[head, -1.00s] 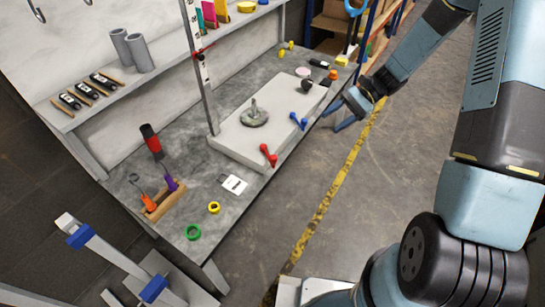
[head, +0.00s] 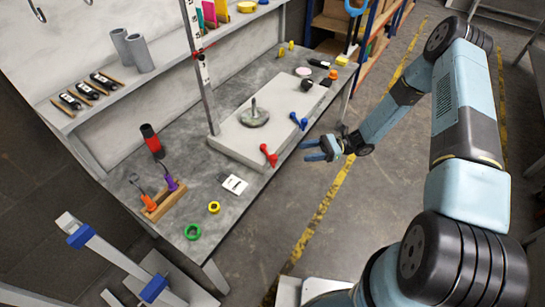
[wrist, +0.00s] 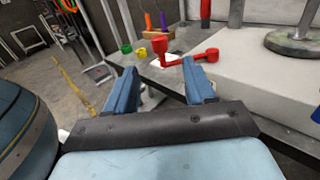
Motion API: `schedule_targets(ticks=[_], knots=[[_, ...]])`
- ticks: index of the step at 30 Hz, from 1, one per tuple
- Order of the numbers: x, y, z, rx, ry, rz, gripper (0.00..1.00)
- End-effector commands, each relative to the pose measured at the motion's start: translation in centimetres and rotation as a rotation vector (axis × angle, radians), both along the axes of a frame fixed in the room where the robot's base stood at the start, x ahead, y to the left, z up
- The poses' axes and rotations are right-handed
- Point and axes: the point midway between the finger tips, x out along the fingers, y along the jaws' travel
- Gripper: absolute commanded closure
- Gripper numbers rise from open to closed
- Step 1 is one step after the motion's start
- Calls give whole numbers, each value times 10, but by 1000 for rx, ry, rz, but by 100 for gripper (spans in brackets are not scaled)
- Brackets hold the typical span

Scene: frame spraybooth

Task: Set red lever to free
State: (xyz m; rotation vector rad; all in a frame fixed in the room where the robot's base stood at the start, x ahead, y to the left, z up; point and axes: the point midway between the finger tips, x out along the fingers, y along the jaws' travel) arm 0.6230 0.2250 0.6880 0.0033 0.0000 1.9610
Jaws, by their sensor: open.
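The red lever (head: 268,155) is mounted at the front edge of the pale slab (head: 232,148) on the workbench. In the wrist view the red lever (wrist: 185,54) shows a round knob at the left and a pivot end at the right, lying roughly sideways just beyond my fingers. The blue lever (head: 299,121) is further back on the same slab edge. My gripper (head: 307,151) is open and empty, off the bench's front edge, to the right of the red lever and apart from it. In the wrist view my gripper's blue fingers (wrist: 160,82) stand wide apart.
A round base with an upright post (head: 254,115) stands on the slab. A white card (head: 233,184), a yellow ring (head: 214,207), a green ring (head: 193,231) and a wooden tool holder (head: 163,203) lie left of the slab.

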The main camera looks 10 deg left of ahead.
Motion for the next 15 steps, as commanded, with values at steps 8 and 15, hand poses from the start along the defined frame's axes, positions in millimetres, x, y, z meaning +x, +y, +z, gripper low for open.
schedule_targets(ticks=[8,15], knots=[[-17,39,0,-1,0,4,46],[-33,78,1,-1,-1,4,46]])
